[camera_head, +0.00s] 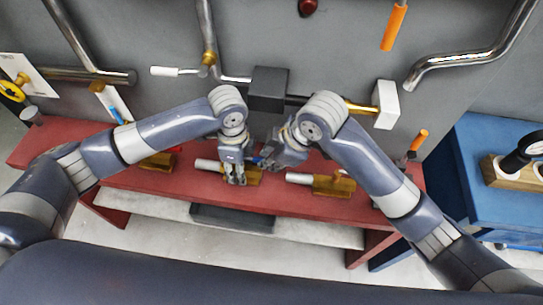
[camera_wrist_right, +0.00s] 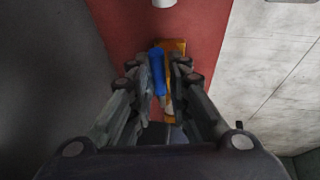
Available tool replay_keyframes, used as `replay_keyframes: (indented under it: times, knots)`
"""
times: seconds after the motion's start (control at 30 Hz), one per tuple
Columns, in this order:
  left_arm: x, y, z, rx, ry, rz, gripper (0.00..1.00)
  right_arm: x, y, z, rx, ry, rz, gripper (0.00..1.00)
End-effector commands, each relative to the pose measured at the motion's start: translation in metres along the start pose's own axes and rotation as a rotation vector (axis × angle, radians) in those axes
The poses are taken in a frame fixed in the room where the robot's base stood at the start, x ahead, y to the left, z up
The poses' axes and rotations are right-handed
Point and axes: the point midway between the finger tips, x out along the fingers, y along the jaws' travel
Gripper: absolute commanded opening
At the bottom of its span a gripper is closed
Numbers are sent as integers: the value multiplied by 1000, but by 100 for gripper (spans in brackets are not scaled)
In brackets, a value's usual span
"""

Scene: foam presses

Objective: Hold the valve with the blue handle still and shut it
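The valve with the blue handle has a brass body (camera_head: 253,176) and a white pipe end (camera_head: 206,164); it lies on the red bench in the head view. My left gripper (camera_head: 236,181) points down at the body and partly covers it; whether its fingers grip it is unclear. My right gripper (camera_head: 264,164) is just to the right of it, by the handle. In the right wrist view the blue handle (camera_wrist_right: 157,72) lies between the fingers of my right gripper (camera_wrist_right: 160,68), which stand apart, with the brass body (camera_wrist_right: 177,50) beside it. Contact is not clear.
Another brass valve (camera_head: 333,185) lies to the right on the red bench (camera_head: 385,205). A red-handled valve (camera_head: 160,161) lies to the left. Pipes and a dark box (camera_head: 269,88) are on the grey wall behind my arms. A blue table (camera_head: 480,180) stands at the right.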

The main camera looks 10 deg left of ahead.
Motion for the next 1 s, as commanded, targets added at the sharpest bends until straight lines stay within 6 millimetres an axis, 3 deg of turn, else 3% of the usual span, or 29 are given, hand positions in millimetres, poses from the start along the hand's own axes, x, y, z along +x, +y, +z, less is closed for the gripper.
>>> replay_keyframes:
  times: [0.5, 1.0]
  knots:
    - [0, 1, 0, 0, -1, 2, 3, -1, -6, -2, 47, -11, 19, 0]
    - [0, 0, 0, 0, -1, 1, 3, -2, -36, -15, 404, -84, 163, 0]
